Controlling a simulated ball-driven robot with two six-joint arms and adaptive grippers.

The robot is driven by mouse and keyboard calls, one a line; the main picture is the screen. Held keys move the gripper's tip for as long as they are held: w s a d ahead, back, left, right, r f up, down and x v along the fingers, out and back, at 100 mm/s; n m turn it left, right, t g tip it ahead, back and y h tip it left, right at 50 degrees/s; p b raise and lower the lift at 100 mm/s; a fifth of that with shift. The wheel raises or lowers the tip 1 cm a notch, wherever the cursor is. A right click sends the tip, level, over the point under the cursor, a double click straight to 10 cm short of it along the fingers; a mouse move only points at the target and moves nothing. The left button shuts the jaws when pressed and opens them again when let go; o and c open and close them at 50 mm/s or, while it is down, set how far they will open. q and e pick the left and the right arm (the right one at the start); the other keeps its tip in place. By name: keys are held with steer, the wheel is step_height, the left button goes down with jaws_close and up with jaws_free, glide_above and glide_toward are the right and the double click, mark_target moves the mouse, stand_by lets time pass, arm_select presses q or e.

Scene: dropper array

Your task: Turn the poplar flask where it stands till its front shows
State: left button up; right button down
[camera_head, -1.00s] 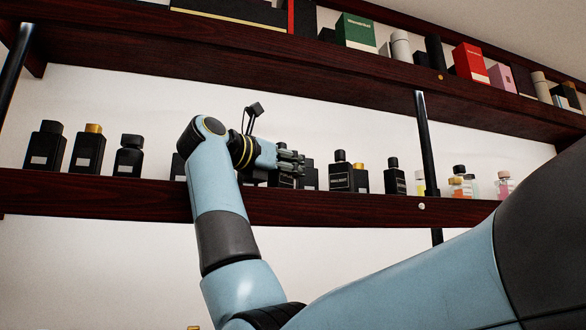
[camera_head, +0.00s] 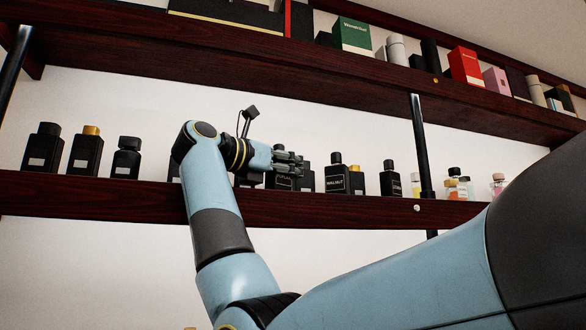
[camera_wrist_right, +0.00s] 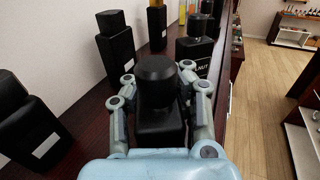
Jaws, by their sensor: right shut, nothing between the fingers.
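The poplar flask (camera_head: 284,184) is black and stands on the lower shelf. Light lettering, partly covered and ending like "PLAR", shows on its face below my fingers. My right gripper (camera_head: 298,163) is at its upper part and comes in from the left. In the right wrist view a black flask with a dark cap, seemingly the same one (camera_wrist_right: 160,129), stands upright between the two fingers of the gripper (camera_wrist_right: 158,92). The fingers are shut and hold nothing. Any contact with the flask cannot be told. My left gripper is out of view.
A WALNUT flask (camera_head: 336,181) stands to the right, with a gold-capped flask (camera_head: 356,181) behind. Another black flask (camera_head: 306,179) is close beside the poplar one. Several black flasks stand left. The shelf's front edge (camera_head: 110,199) and a dark post (camera_head: 421,145) bound the room.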

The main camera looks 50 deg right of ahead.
steer(key=c, duration=1.2)
jaws_free()
steer(key=shift+f, duration=0.15)
steer(key=a, duration=0.8)
steer(key=shift+w, duration=0.4)
